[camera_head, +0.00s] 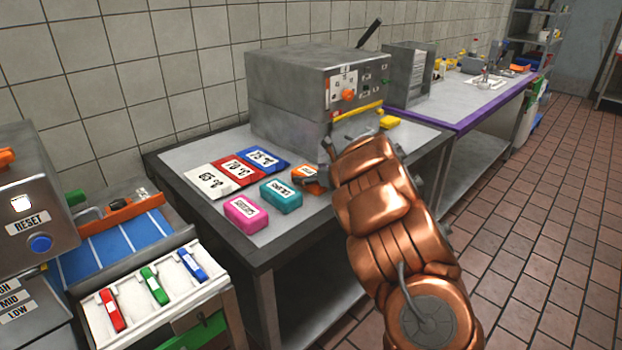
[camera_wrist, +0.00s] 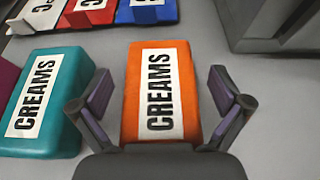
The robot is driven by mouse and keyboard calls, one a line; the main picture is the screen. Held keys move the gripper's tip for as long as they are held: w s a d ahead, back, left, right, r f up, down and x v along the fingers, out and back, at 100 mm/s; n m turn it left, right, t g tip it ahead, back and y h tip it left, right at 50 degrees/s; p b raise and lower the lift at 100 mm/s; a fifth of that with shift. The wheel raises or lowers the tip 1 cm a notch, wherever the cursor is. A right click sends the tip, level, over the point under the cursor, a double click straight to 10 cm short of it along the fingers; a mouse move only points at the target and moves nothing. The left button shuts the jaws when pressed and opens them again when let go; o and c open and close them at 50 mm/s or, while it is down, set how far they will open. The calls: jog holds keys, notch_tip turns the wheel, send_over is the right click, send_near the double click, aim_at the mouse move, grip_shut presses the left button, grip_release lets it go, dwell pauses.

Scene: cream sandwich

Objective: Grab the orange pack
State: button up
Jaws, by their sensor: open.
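The orange pack (camera_wrist: 185,105), with a white "CREAMS" label, lies flat on the grey table. In the wrist view it sits between the two fingers of my gripper (camera_wrist: 160,110). The fingers are open, with a gap on each side of the pack. In the head view the orange pack (camera_head: 312,183) is partly hidden behind my copper-coloured arm and gripper (camera_head: 328,170). A teal creams pack (camera_wrist: 68,122) lies just left of my left finger; it also shows in the head view (camera_head: 284,203).
A pink pack (camera_head: 245,210) lies left of the teal one. White, red and blue temperature cards (camera_head: 236,168) lie behind. A grey machine (camera_head: 285,112) stands at the back of the table (camera_head: 262,243). A tray with coloured pieces (camera_head: 123,285) is at lower left.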

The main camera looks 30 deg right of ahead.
jog(key=shift+c, duration=0.3)
jog(key=shift+f, duration=0.1)
jog(key=c, duration=1.2)
